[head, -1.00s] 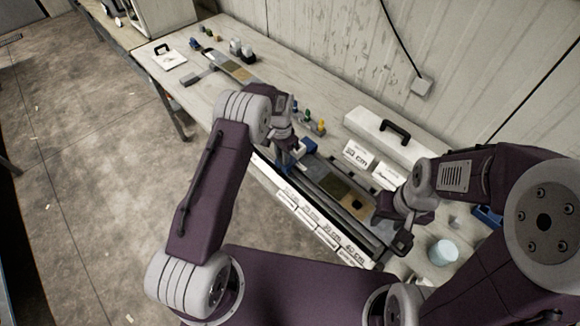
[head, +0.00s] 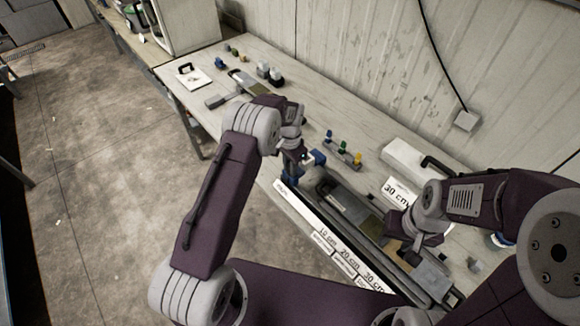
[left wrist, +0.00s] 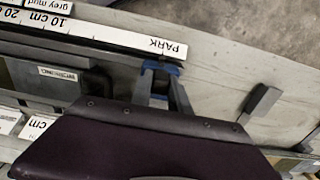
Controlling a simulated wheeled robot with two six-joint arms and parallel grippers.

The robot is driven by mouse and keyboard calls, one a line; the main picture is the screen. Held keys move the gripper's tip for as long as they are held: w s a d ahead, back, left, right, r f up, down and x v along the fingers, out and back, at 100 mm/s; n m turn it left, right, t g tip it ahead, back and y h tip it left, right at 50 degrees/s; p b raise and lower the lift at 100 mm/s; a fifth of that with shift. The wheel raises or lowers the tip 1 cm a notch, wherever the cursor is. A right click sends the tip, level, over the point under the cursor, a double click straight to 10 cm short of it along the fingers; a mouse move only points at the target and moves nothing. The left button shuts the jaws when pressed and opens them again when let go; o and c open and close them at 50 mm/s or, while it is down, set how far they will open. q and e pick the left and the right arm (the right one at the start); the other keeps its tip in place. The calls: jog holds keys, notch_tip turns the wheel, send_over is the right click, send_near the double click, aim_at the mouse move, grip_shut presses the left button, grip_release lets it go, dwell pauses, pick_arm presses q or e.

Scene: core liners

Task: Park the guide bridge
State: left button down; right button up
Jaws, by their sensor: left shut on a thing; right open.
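The guide bridge shows as blue parts (head: 315,158) at the left end of the long rail tray (head: 345,232), beside the white scale strip. In the left wrist view its blue piece (left wrist: 160,68) is close to the PARK label (left wrist: 168,47). My left gripper (head: 291,176) is shut on the bridge; my arm and gripper hide much of it. I cannot tell whether it sits exactly at the mark. My right gripper (head: 408,254) is open, low over the right part of the tray, its fingers partly hidden.
Coloured pegs (head: 343,150) stand on a small holder. Another sample strip (head: 247,82) lies further back. Bare bench (head: 215,122) lies left of the tray.

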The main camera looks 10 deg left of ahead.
pick_arm(q)
jog(key=shift+w+a+r, duration=0.1)
jog(key=shift+w+r, duration=0.1)
jog(key=shift+w, duration=0.05)
jog(key=c, duration=1.2)
grip_release()
jog(key=shift+c, duration=0.2)
jog(key=shift+a+f, duration=0.15)
notch_tip(320, 180, up, 8)
jog(key=shift+r+b, duration=0.1)
jog(key=shift+b, duration=1.1)
jog(key=shift+r, duration=0.45)
jog(key=shift+f, duration=0.1)
